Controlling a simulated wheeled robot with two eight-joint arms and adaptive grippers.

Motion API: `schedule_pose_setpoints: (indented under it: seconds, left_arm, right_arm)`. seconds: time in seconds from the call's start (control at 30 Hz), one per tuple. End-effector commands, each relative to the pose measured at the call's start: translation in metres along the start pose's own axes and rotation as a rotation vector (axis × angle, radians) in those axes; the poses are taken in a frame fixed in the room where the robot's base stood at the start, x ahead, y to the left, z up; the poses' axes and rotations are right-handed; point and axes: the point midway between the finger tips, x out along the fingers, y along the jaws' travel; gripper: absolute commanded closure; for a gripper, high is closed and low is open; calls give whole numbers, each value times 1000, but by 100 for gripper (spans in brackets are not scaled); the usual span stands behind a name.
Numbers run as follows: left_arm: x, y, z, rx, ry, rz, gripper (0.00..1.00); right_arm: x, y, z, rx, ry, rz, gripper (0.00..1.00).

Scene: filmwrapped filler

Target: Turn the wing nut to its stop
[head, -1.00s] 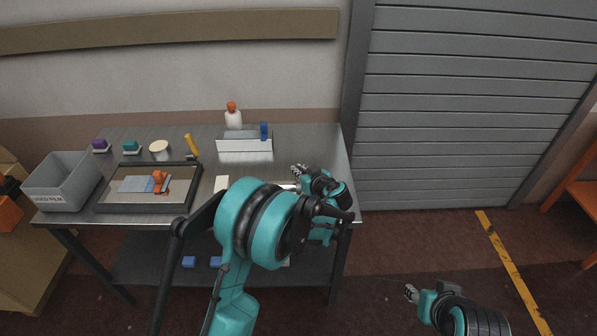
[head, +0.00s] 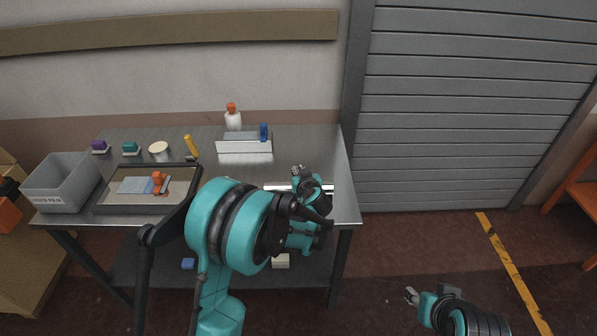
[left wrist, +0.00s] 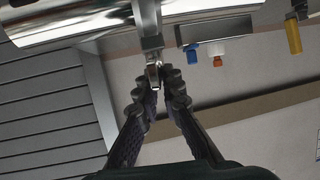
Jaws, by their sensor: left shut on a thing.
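The wing nut (left wrist: 153,72) is a small shiny metal piece below a silver clamp part in the left wrist view. My left gripper (left wrist: 160,92) is shut on it, its two dark fingers on either side. A large polished cylinder (left wrist: 60,22) lies across the top of that view. In the head view my left gripper (head: 298,170) is over the right part of the bench, by a silver bar (head: 276,187); my own wrist hides much there. My right gripper (head: 411,295) hangs over the floor at lower right, away from the bench, too small to read its fingers.
On the metal bench (head: 335,205) stand a grey bin (head: 62,185), a dark-rimmed tray (head: 150,208) with an orange tool (head: 158,182), a white bottle (head: 233,121) and a white holder (head: 245,147). A yellow-handled tool (head: 190,146) stands behind the tray.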

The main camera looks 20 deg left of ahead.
Motion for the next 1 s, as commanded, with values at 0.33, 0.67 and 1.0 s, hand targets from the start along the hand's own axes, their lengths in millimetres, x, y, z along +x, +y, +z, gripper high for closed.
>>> schedule_pose_setpoints:
  seconds: [0.33,0.67,1.0]
  left_arm:
    - [0,0,0,0,0,0,72]
    - [-36,1,0,2,0,2,72]
    - [-104,1,1,1,-1,2,72]
  right_arm:
    - [0,0,0,0,0,0,60]
    - [0,0,0,0,0,0,60]
    - [0,0,0,0,0,0,60]
